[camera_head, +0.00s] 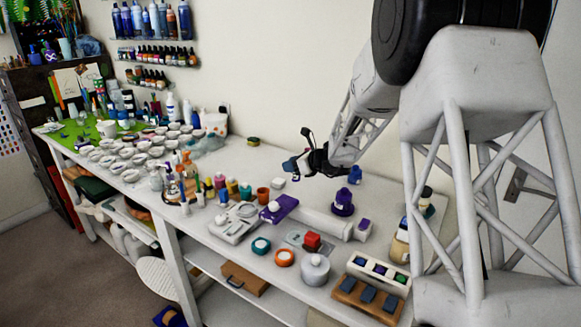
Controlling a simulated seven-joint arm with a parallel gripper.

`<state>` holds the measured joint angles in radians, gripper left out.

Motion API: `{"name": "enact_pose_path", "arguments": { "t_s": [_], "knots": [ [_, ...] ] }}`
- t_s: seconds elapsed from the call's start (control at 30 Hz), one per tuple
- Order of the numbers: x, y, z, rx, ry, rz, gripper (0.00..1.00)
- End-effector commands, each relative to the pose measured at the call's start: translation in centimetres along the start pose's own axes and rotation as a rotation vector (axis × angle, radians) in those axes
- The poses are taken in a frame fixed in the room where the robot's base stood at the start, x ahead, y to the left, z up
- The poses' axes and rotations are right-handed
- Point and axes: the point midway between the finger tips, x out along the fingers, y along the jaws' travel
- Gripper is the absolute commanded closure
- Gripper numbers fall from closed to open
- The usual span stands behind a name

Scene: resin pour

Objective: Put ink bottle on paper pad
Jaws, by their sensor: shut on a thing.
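My gripper (301,167) is in the air over the back middle of the table. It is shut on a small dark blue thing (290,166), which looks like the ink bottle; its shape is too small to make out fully. It is clear of the table, above and behind the purple flat block. I cannot tell for certain which thing is the paper pad; a flat grey sheet or pad (294,239) lies near the front, partly under a red block (312,241).
A purple flat block (281,207) and a white device (233,223) lie left of the grey pad. A dark purple bottle (343,204) and a blue bottle (354,175) stand to the right. Several white cups crowd the left. The table's back middle has free room.

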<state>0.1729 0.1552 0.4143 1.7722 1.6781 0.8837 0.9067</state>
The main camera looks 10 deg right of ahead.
Motion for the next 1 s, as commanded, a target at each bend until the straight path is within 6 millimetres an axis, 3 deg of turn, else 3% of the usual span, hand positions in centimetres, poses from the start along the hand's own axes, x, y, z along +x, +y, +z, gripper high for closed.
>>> {"name": "enact_pose_path", "arguments": {
  "t_s": [0.27, 0.8, 1.0],
  "knots": [
    [1.1, -0.8, 0.9, -0.011, -0.003, 0.023, 0.91],
    [7.9, -4.8, 6.0, -0.072, -0.002, 0.163, 0.91],
    [9.5, -5.5, 7.1, -0.086, 0.003, 0.195, 0.91]
  ]
}}
